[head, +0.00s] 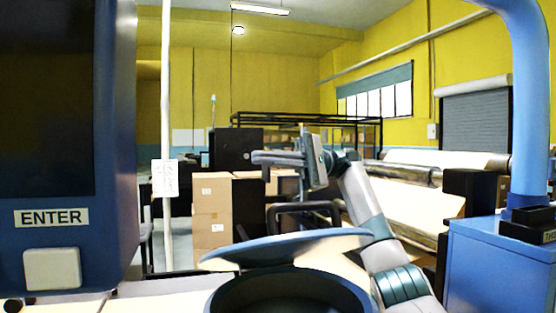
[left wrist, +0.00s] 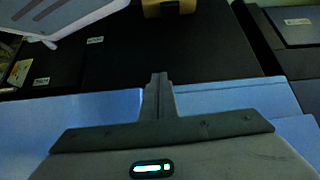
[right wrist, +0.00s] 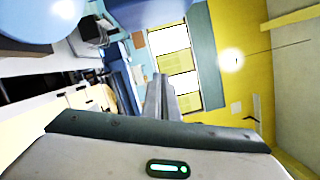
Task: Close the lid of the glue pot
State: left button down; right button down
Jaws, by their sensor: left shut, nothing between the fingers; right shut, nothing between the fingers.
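The glue pot (head: 345,294) stands at the bottom middle of the head view, with a round rim and dark inside. Its pale blue lid (head: 300,247) is raised above the rim and tilted, so the pot is open. My right gripper (head: 262,158) is shut and empty, above and beyond the lid, pointing left and apart from it. Its closed fingers show in the right wrist view (right wrist: 162,90). My left gripper (left wrist: 158,85) is shut and empty over a dark and blue surface in the left wrist view; the head view does not show it.
A large blue cabinet with an ENTER label (head: 51,217) fills the left side of the head view. A blue box with a thick blue pipe (head: 527,100) stands at the right. Cardboard boxes (head: 212,210) and a long paper roll (head: 440,160) are farther back.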

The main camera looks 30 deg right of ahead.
jog(key=shift+w+d+f, duration=0.25)
jog(key=shift+w+d, duration=0.25)
jog(key=shift+d, duration=0.25)
jog(key=shift+w+d+f, duration=0.3)
jog(key=shift+w+d, duration=0.15)
jog(key=shift+d, duration=0.3)
jog(key=shift+w+d+f, duration=0.25)
jog(key=shift+w+d, duration=0.25)
jog(key=shift+d, duration=0.25)
